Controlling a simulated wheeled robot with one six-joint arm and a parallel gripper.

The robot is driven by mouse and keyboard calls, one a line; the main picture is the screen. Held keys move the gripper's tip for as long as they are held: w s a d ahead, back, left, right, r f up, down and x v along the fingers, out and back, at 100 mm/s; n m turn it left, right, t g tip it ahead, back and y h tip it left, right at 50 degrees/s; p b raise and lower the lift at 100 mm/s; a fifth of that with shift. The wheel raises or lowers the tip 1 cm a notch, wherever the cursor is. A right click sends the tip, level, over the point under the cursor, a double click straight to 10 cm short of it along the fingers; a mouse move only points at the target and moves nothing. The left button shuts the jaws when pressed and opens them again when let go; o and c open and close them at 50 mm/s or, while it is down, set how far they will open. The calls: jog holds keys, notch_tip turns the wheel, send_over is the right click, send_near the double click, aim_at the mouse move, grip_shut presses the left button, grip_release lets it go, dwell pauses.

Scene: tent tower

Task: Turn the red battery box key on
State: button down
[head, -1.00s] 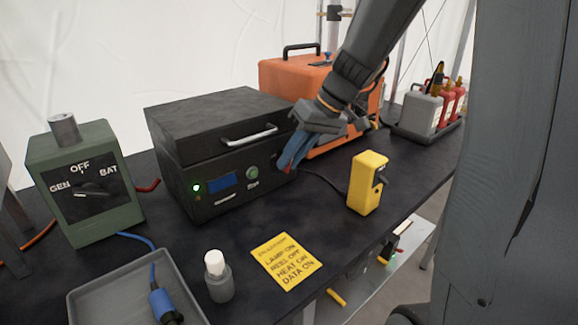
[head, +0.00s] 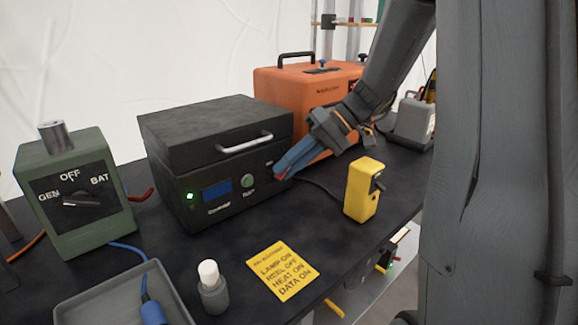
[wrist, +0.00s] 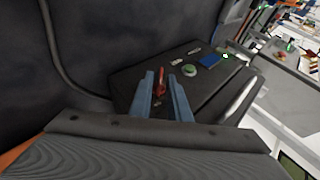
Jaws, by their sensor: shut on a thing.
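The red key (wrist: 160,83) sits at the end of the black box's front panel in the wrist view, between my gripper's two blue fingers. My gripper (wrist: 160,78) is shut on it. In the head view my gripper (head: 279,173) reaches in from the right, its fingers slanting down to the right end of the black box's (head: 175,178) front. Only a speck of red shows at the fingertips there, so the key's turn position cannot be read. The panel also holds a lit green lamp (head: 190,196), a blue display (head: 217,190) and a green button (head: 247,181).
An orange case (head: 275,87) stands behind my gripper. A yellow device (head: 362,188) stands to the right, close to my arm. A green selector box (head: 75,190), grey tray (head: 85,305), white-capped bottle (head: 213,290) and yellow card (head: 283,270) are left and in front.

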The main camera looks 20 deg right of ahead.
jog(key=c, duration=2)
grip_release()
jog(key=v, duration=0.7)
jog(key=shift+s+d+r, duration=0.1)
jog(key=shift+d+r, duration=0.15)
